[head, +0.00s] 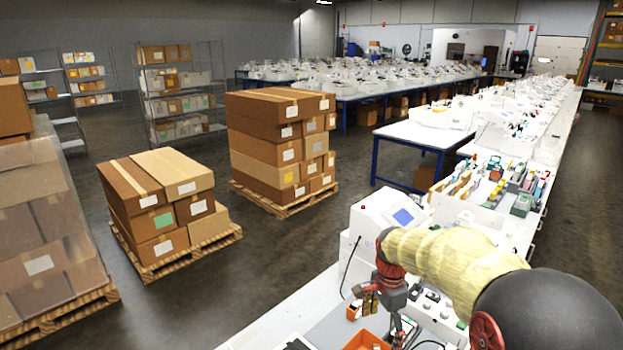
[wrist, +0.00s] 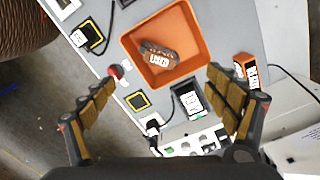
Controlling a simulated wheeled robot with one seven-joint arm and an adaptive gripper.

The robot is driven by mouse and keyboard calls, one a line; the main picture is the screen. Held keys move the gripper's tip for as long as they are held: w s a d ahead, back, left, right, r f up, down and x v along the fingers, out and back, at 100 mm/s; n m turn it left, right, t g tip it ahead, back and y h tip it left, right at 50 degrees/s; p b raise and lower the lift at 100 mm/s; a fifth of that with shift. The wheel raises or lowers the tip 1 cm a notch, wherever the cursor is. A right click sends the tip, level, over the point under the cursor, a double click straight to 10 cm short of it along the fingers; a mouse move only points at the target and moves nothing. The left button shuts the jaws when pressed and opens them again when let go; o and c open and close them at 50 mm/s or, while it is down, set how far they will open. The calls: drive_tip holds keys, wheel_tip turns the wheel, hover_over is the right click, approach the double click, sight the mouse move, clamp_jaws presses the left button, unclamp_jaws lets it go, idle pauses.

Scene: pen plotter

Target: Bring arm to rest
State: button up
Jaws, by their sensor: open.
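My arm, in a yellowish sleeve with a dark rounded joint, reaches over the white bench from the lower right of the head view. My gripper (head: 369,302) points down above the bench. In the wrist view my gripper (wrist: 160,78) is open, its padded fingers wide apart with nothing between them. Below and beyond the fingertips lies an orange tray (wrist: 138,34) holding a brown object with a white label (wrist: 158,57). The tray (head: 366,342) is cut off by the bottom edge of the head view.
A white machine with a blue screen (head: 403,217) stands behind my gripper. A small labelled orange block (wrist: 245,68), a red knob (wrist: 115,71) and a black labelled device (wrist: 189,100) surround the tray. Boxes on a pallet (head: 283,209) stand left; open floor lies between.

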drive_tip(key=s+r+n+t+b, duration=0.2)
drive_tip(key=s+n, duration=0.5)
drive_tip(key=s, duration=0.7)
drive_tip(key=s+r+n+t+b, duration=0.3)
drive_tip(key=s+n+b, duration=0.3)
drive_tip(key=s, duration=0.8)
drive_tip(key=shift+r+n+t, duration=0.3)
drive_tip(key=shift+r+n, duration=0.4)
